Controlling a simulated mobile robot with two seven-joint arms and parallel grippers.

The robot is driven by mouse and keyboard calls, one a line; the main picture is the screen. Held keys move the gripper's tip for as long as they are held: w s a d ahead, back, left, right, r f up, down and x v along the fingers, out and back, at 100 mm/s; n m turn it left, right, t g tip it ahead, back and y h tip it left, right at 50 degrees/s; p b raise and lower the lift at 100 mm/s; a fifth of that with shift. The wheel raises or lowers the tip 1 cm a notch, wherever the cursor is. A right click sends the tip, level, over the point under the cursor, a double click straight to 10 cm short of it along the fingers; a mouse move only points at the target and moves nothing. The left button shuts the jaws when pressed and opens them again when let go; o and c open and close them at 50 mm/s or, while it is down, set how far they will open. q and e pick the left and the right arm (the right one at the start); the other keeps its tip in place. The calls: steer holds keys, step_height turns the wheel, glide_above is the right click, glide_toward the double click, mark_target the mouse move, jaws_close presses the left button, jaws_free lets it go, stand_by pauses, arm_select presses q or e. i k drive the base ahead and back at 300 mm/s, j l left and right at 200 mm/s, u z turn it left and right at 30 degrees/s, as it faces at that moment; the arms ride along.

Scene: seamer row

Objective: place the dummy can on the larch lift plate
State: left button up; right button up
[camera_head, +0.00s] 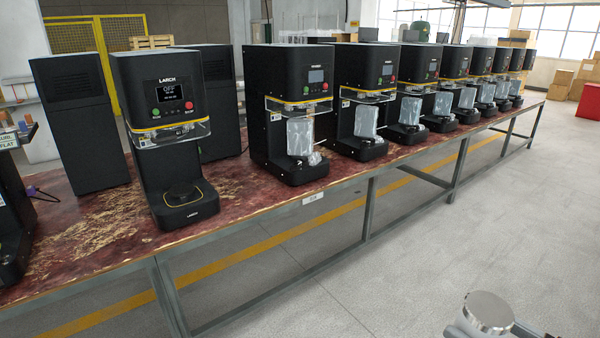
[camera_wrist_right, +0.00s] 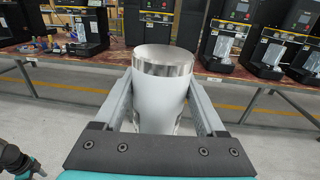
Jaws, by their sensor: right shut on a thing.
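The Larch seamer (camera_head: 160,130) stands near the left of the bench, with "LARCH" on its front and "OFF" on its display. My right gripper (camera_wrist_right: 160,105) is shut on the dummy can (camera_wrist_right: 160,85), a white cylinder with a shiny metal top, held upright between the fingers. In the head view the can's metal top (camera_head: 488,311) shows at the bottom right, over the floor and away from the bench.
A row of similar black seamers, several with silvery pouches at the front, runs along the bench (camera_head: 235,205) to the right. A tall black box (camera_head: 80,120) stands left of the Larch machine. The floor (camera_head: 420,260) before the bench is open.

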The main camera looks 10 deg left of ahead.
mark_target(181, 189)
steer(key=i+j+u, duration=0.5)
steer(key=j, duration=0.15)
steer(key=i+j+u, duration=0.45)
steer(key=i+j, duration=0.6)
steer(key=i, duration=0.25)
steer(key=i+j, duration=0.25)
steer(key=i, duration=0.15)
